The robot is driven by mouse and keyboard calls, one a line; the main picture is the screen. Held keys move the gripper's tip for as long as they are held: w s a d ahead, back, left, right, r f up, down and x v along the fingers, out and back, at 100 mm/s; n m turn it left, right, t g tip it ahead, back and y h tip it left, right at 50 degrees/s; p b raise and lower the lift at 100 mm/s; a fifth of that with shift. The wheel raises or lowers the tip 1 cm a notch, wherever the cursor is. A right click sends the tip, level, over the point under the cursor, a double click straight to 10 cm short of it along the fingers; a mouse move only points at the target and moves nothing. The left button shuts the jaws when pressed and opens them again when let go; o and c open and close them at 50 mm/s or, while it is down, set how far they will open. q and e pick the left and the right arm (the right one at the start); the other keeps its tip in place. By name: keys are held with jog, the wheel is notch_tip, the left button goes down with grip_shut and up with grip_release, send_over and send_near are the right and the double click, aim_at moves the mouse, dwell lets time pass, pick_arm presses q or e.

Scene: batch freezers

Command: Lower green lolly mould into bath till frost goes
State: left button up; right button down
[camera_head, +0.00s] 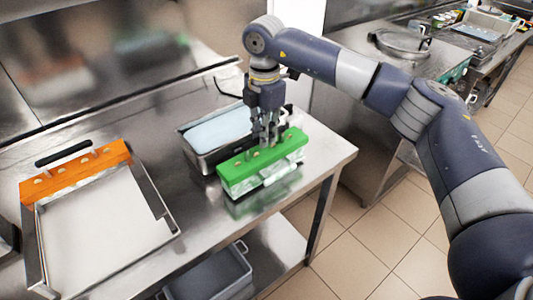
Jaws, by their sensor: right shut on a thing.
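The green lolly mould (237,173) has a long green top with pale round spots and a whitish, frosty-looking body below. My right gripper (266,142) points down and is shut on the middle of its top. The mould is in front and to the right of the bath (203,163), a steel tub with pale blue contents (217,129), and overlaps its near edge in the picture. I cannot tell whether the mould touches the table or hangs just above it. The gripper hides part of the bath's right end. My left gripper is not in view.
An orange mould (75,172) stands at the back of a steel-framed white tray (105,235) on the left of the steel table (190,215). A grey bin (210,278) sits below. A second counter with a round lid (402,42) is behind right.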

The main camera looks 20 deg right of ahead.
pick_arm(q)
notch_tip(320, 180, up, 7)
jog(key=p, duration=0.6)
jog(key=shift+p, duration=0.4)
pick_arm(e)
notch_tip(320, 180, up, 12)
jog(key=shift+r, duration=0.2)
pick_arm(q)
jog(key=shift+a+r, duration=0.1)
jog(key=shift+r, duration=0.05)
